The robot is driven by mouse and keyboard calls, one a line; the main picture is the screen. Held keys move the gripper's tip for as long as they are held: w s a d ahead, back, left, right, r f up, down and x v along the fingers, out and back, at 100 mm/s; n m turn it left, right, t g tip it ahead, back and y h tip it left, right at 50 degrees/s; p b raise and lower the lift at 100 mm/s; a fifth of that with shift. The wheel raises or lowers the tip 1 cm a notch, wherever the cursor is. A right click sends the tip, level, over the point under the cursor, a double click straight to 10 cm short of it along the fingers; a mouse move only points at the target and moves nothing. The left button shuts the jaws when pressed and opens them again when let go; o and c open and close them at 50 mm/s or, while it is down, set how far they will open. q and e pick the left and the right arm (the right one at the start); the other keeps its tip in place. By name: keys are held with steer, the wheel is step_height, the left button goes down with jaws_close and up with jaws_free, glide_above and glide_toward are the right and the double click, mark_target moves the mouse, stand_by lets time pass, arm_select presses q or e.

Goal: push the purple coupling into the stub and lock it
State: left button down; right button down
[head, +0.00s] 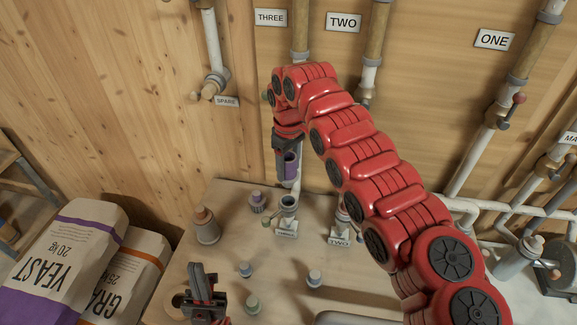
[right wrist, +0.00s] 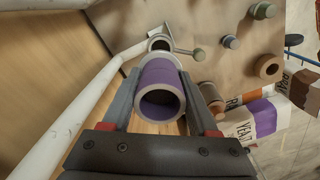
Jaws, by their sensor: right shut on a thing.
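The purple coupling (head: 292,166) is a short sleeve with a pale rim, held upright above the bench in the head view. My right gripper (head: 284,162) is shut on it; in the right wrist view the coupling (right wrist: 163,77) sits between both fingers, its open end facing the camera. A grey open-topped stub (head: 289,202) with a label plate stands on the bench below it. In the right wrist view the stub (right wrist: 159,43) shows just beyond the coupling, with a side lever (right wrist: 185,53). I cannot tell the gap between them. My left gripper (head: 205,290) is low over the bench; its jaws are unclear.
A second stub labelled TWO (head: 340,238) stands to the right. Pipes line the wall.

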mark_target(289, 181)
steer(key=shift+f, duration=0.15)
steer(key=shift+f+b, duration=0.25)
steer(key=shift+b, duration=0.2)
steer(key=shift+s+f+b, duration=0.1)
steer(key=shift+f+b, duration=1.45)
steer(key=shift+f, duration=0.9)
steer(key=shift+b, duration=0.35)
steer(key=shift+b, duration=0.55)
steer(key=shift+f+b, duration=1.1)
steer(key=shift+f, duration=0.55)
steer(key=shift+s+f+b, duration=0.25)
steer(key=shift+f+b, duration=0.2)
